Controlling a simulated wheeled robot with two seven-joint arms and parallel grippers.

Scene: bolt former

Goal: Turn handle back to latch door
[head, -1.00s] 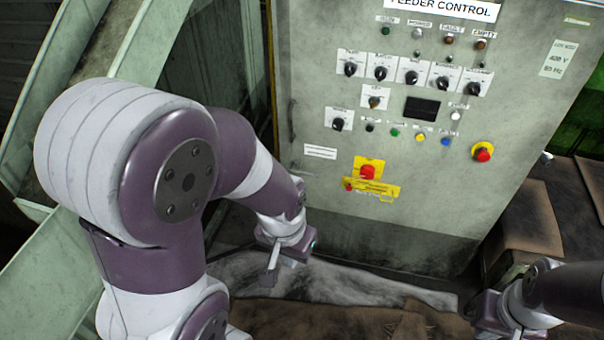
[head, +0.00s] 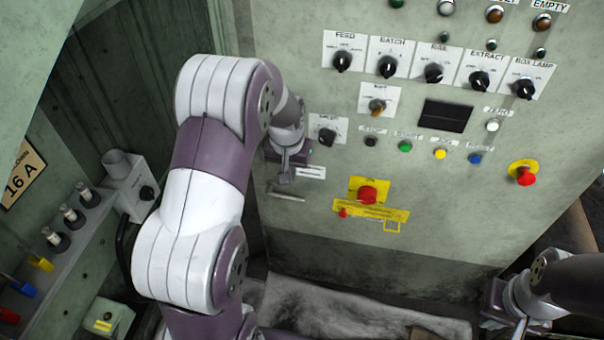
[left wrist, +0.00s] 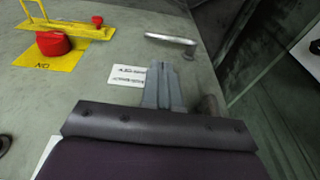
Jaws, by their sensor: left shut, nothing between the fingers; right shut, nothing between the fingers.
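The grey door (head: 440,210) is the panel front carrying the controls; whether it is latched cannot be told. A silver bar handle (head: 286,196) lies about level near the door's left edge, below a small white label (head: 311,172). My left gripper (head: 285,178) is shut and empty, just above the handle in the head view. In the left wrist view, the shut fingertips (left wrist: 165,66) point toward the handle (left wrist: 170,39), with a visible gap in the picture. The label (left wrist: 128,76) is beside the fingers. My right gripper (head: 521,326) is shut and empty at lower right.
Rows of knobs (head: 387,66) and buttons cover the door above. A grey box (head: 132,187) and bottle-like fittings (head: 70,216) stand at left.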

